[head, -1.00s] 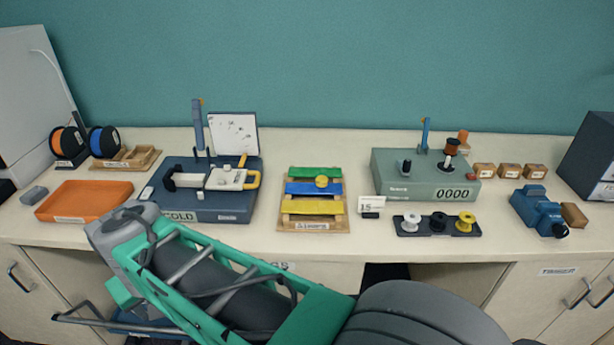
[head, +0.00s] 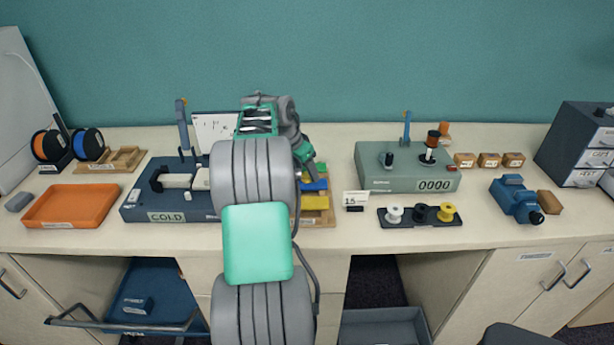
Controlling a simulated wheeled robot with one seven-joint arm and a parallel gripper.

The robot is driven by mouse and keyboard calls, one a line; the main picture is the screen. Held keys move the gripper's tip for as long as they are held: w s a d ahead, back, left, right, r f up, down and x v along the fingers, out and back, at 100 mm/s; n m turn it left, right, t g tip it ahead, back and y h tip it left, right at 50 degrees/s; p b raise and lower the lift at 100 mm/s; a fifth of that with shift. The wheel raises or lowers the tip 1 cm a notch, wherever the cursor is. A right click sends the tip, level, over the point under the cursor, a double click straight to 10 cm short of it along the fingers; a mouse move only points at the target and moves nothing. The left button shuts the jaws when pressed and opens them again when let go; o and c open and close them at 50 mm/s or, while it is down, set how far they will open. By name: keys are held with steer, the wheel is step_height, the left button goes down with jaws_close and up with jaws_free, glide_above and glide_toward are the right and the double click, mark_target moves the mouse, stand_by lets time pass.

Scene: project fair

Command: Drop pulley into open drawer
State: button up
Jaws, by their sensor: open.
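I cannot make out the pulley; my arm covers most of the slatted wooden tray (head: 318,220), of which blue and yellow strips show. My gripper (head: 309,172) is at the far end of my raised arm, over the back of the slatted tray. It is open, its fingertips mostly hidden by my arm, and I see nothing held.
An orange tray (head: 72,206) and the blue COLD device (head: 165,210) stand left. The green counter box (head: 400,178), spool holder (head: 420,217) and blue vise-like tool (head: 517,200) stand right. A grey open bin (head: 385,328) is below. The counter's front strip is clear at right.

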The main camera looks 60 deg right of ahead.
steer(key=shift+d+f, duration=0.3)
steer(key=shift+f, duration=0.35)
steer(key=shift+c, duration=0.5)
jaws_close()
